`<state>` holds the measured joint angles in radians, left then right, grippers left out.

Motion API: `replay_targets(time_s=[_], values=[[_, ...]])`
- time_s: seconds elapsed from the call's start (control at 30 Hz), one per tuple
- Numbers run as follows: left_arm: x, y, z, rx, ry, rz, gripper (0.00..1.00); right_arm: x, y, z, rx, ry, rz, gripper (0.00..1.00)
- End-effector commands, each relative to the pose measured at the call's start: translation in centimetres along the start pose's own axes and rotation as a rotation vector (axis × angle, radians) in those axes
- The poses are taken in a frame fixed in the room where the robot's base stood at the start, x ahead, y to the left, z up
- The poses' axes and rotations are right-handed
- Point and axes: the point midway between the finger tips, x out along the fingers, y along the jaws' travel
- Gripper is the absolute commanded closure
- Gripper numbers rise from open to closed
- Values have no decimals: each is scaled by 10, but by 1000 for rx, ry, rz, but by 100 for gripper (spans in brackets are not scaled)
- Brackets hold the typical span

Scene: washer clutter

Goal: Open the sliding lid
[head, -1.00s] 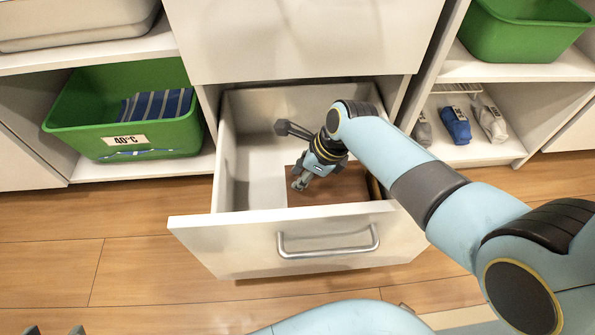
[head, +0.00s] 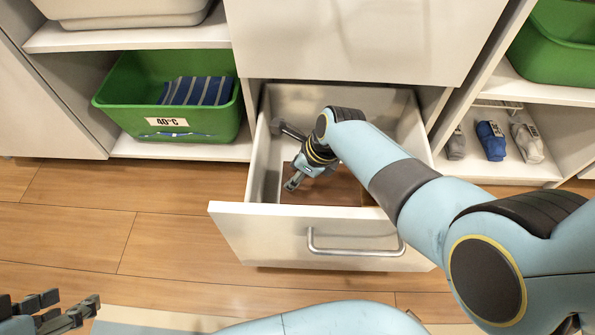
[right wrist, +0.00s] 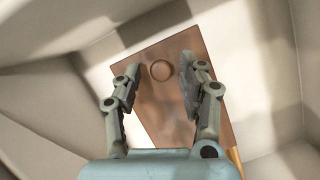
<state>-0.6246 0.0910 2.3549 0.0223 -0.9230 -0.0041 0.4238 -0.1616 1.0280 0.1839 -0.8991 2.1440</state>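A brown wooden sliding lid (head: 335,190) lies low inside the pulled-out drawer (head: 300,226). In the right wrist view the lid (right wrist: 205,50) shows a round finger recess (right wrist: 161,70) near its far end. My right gripper (head: 291,184) reaches down into the drawer over the lid. In the right wrist view its fingers (right wrist: 160,86) are apart, one on each side of the recess, with nothing between them. I cannot tell if they touch the lid. My arm hides part of the lid in the head view. My left gripper (head: 72,306) is open and empty at the lower left, away from the drawer.
The drawer walls surround my right gripper closely. A green bin (head: 130,88) labelled 40°C with striped cloth stands on the left shelf. Another green bin (head: 556,62) and rolled clothes (head: 491,141) are at right. The floor left of the drawer is clear.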

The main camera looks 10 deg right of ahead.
Motion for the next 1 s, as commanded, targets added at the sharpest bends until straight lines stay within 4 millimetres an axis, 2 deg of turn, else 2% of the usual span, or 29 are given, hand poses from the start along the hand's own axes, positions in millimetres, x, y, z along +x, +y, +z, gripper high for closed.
replay_targets(time_s=[0.3, 0.47, 0.8, 1.0], values=[[0, 0, 1, 0, -1, 0, 60, -2, -1, 0, 0, -1, -1, 55], [0, 0, 1, 0, -1, 0, 60, -14, -1, 0, 0, -2, -2, 55], [0, 0, 0, 0, 0, 0, 60, -78, -1, 0, 0, -3, -4, 55], [0, 0, 0, 0, 0, 0, 60, -109, 0, 0, 0, -1, -1, 55]])
